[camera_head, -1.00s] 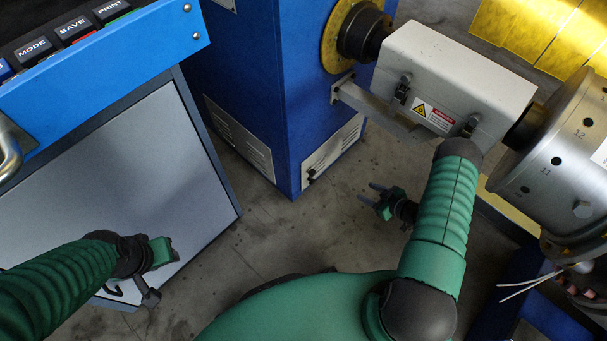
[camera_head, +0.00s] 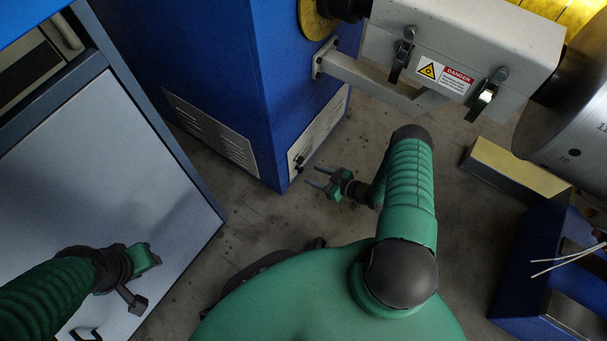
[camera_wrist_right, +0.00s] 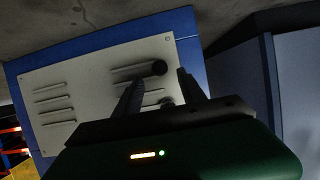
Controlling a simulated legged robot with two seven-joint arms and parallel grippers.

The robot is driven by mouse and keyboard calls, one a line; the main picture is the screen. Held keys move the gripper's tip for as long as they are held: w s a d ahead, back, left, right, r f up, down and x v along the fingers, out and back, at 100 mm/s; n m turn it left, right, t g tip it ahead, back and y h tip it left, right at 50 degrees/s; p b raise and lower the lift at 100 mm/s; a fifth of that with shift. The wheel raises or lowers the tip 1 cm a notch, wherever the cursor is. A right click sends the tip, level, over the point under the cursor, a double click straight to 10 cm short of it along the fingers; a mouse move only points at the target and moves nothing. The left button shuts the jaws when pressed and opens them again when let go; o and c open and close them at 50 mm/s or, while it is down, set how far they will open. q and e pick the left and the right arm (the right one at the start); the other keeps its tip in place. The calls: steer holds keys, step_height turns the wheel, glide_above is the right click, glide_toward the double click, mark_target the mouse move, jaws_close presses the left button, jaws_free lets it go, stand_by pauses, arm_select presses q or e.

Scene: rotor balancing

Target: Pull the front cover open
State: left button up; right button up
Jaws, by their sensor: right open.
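The front cover is a pale vented panel (camera_head: 318,135) low on the blue machine, with a small dark handle (camera_head: 299,161) near its lower edge. In the right wrist view the cover (camera_wrist_right: 95,85) fills the middle, with louvre slots and a dark round-ended handle (camera_wrist_right: 158,69). My right gripper (camera_head: 314,177) is open and empty, its fingers pointing left at the cover, close to the handle. In the wrist view the handle appears between the fingertips of this gripper (camera_wrist_right: 158,78); contact cannot be told. My left gripper (camera_head: 145,262) is in front of the grey cabinet; its jaws are unclear.
A grey guard box (camera_head: 465,40) with a danger label and latches sits at upper right, beside a large metal rotor (camera_head: 575,130). The grey cabinet (camera_head: 90,170) stands at left. A blue base (camera_head: 530,260) is at lower right. Bare floor (camera_head: 250,225) lies between cabinet and machine.

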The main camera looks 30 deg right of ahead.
steer(key=b+x, duration=0.2)
steer(key=x, duration=0.3)
steer(key=shift+w+a+f, duration=0.1)
steer(key=shift+w+f, duration=0.1)
steer(key=shift+w, duration=0.05)
jaws_close()
stand_by(1.1)
